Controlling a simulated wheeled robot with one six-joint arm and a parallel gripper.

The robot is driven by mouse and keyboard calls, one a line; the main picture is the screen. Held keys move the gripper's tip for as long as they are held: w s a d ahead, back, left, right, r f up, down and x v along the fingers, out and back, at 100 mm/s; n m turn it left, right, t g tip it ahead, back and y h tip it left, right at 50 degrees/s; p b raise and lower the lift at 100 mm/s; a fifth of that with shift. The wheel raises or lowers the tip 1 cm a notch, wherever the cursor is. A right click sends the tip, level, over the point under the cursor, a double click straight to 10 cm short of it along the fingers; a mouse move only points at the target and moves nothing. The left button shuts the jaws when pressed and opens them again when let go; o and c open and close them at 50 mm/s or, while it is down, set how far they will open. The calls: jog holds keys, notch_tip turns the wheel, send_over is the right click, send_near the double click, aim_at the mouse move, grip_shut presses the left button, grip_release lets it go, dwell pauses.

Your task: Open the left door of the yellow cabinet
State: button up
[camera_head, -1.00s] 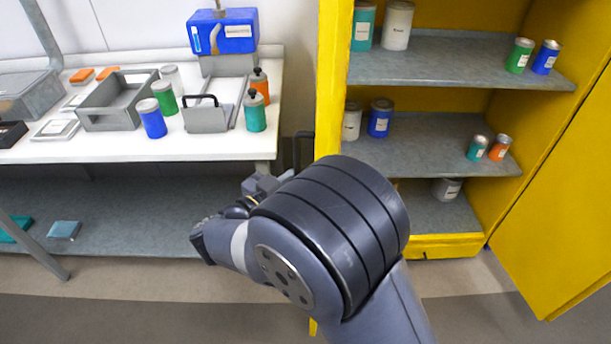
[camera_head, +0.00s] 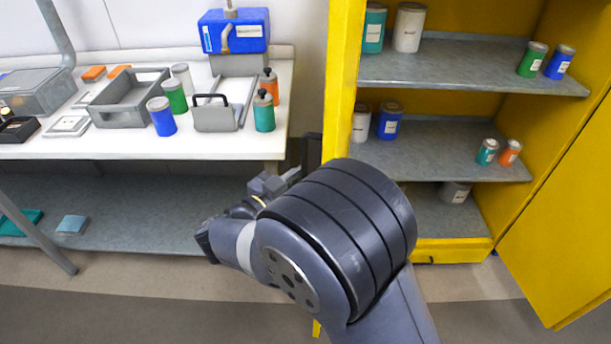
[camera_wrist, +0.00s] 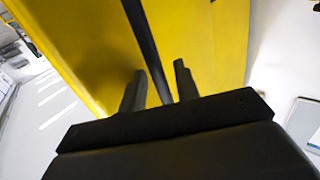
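The yellow cabinet (camera_head: 455,251) stands at the right with its inside in view. Its left door (camera_head: 345,70) shows as a narrow yellow panel, nearly edge-on, standing out from the cabinet; my arm hides its lower part. A dark handle (camera_head: 307,150) shows at that door's left side. In the head view, my gripper is mostly hidden behind my wrist, left of the door. In the wrist view, my gripper (camera_wrist: 160,68) has its fingers apart in front of yellow panels, with a dark strip (camera_wrist: 145,40) running between them. I cannot tell whether they touch it.
The right door (camera_head: 560,220) is open wide. Jars and cans stand on the cabinet shelves (camera_head: 450,70). A white-topped workbench (camera_head: 130,148) at the left holds a blue device (camera_head: 235,32), a grey tray (camera_head: 125,115) and bottles. The floor (camera_head: 120,300) in front of it is clear.

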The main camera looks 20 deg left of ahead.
jog(key=b+v, duration=0.1)
jog(key=v, duration=0.9)
jog(key=shift+s, duration=0.2)
jog(key=p+x, duration=0.1)
jog(key=x, duration=0.9)
jog(key=shift+w+d, duration=0.1)
jog(key=shift+w, duration=0.25)
